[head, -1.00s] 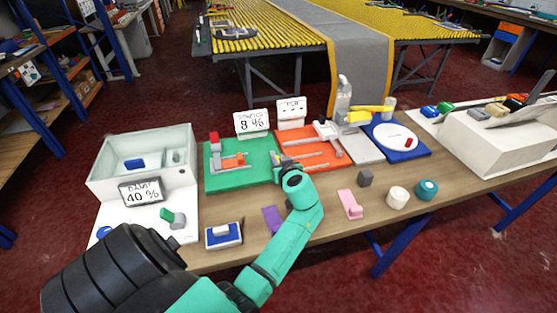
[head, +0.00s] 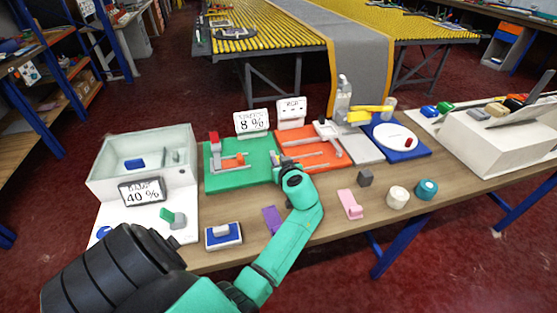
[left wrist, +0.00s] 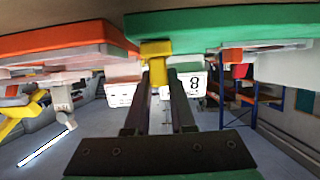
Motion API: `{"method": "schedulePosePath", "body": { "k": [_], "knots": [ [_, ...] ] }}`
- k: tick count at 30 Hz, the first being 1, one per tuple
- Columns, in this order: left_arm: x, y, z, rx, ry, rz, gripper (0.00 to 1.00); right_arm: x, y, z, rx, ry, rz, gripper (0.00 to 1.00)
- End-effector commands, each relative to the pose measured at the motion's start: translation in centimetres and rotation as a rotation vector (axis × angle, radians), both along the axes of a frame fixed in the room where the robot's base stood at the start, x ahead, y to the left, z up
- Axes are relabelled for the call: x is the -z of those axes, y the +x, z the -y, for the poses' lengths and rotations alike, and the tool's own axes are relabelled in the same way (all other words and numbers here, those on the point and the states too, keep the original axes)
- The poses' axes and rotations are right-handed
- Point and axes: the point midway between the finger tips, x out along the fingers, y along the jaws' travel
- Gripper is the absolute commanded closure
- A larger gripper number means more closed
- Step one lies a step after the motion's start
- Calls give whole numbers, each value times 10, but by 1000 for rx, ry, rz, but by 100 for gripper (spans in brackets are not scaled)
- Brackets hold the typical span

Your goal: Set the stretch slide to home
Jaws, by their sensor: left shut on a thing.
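The stretch station is a green board (head: 216,184) with a grey and orange fitting (head: 232,161) on it. Its sign (head: 251,122) reads 8 %. My left gripper (head: 279,160) is at the board's right edge, beside the orange board, and hides that spot in the head view. In the left wrist view, its dark fingers (left wrist: 157,85) are shut on a yellow block (left wrist: 156,52) at the green board's edge (left wrist: 215,30). I take this block for the stretch slide's handle, but its link to the slide is hidden. My right gripper is not in view.
The orange board (head: 333,158) with a grey fitting lies right of the green one. A glass-walled bin (head: 106,178) with a 40 % sign (head: 142,190) stands left. In front lie a blue-white block (head: 223,236), a purple piece (head: 271,218) and a pink piece (head: 350,204).

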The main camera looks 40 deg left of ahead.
Motion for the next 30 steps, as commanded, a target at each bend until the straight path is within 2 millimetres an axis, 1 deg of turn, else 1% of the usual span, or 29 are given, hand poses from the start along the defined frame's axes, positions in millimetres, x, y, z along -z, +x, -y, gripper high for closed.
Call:
{"method": "schedulePosePath", "body": {
  "k": [3,5,12,15,24,25,27,30],
  "knots": [
    [0,-1,-2,-1,1,2,100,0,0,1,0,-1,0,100],
    [0,-5,-5,-2,0,2,100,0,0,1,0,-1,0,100],
    [1,-42,-30,-3,0,0,100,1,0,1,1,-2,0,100],
    [0,-51,-37,-3,0,1,100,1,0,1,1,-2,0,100],
    [0,-54,-39,-5,3,-2,100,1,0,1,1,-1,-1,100],
    [0,-54,-39,-5,3,-2,70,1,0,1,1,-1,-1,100],
    [0,-54,-39,-4,2,-2,48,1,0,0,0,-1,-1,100],
    [0,-54,-38,-3,2,-1,48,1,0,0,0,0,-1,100]
  ]
}}
